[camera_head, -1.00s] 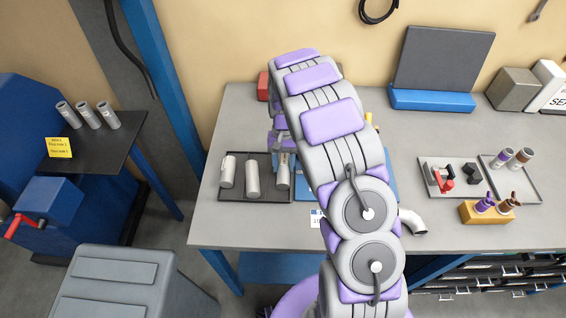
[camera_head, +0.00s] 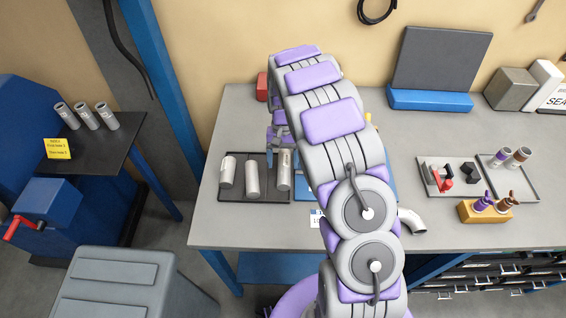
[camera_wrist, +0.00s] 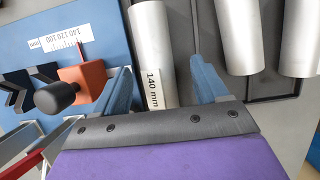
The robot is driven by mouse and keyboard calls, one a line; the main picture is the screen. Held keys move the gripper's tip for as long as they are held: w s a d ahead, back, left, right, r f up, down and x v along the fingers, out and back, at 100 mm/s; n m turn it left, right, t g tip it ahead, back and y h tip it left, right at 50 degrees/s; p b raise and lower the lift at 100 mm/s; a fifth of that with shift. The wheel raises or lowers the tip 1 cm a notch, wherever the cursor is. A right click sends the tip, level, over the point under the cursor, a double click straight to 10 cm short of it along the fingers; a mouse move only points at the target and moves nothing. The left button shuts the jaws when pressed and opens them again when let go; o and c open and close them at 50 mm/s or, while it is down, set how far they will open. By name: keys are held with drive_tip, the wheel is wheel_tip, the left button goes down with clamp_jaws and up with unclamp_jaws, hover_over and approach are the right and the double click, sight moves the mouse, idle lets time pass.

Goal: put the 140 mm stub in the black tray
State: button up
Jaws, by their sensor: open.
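The 140 mm stub (camera_head: 284,171) is a grey tube at the right side of the black tray (camera_head: 236,198). In the wrist view its white label reading 140 mm shows on the stub (camera_wrist: 152,35). Two other grey tubes sit to its left in the tray in the head view. My gripper (camera_wrist: 162,82) is open, its two blue fingers apart with the near end of the stub showing between them. In the head view my gripper is just behind the stub and partly hidden by my arm. How the stub meets the tray's right rim is unclear.
A blue board (camera_wrist: 70,30) lies beside the tray, with an orange block and black knob (camera_wrist: 80,88) close to my left finger in the wrist view. A red block (camera_head: 262,86) stands behind. Small trays with parts (camera_head: 450,193) are at the right.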

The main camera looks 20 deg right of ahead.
drive_tip(key=d+p+v, duration=0.1)
drive_tip(key=p+v, duration=0.1)
drive_tip(key=v, duration=1.3)
drive_tip(key=s+a+r, duration=0.1)
drive_tip(key=s+r, duration=0.6)
drive_tip(key=s, duration=0.1)
drive_tip(key=s+a+n+t, duration=0.1)
drive_tip(key=s+a, duration=0.1)
drive_tip(key=s, duration=1.4)
drive_tip(key=s+a+n+h, duration=0.1)
drive_tip(key=s+n, duration=0.1)
drive_tip(key=s, duration=1.4)
drive_tip(key=shift+s+a+r+n+t, duration=0.3)
drive_tip(key=shift+s+a+r+t, duration=0.05)
drive_tip(key=shift+r+t, duration=0.05)
drive_tip(key=shift+d, duration=0.15)
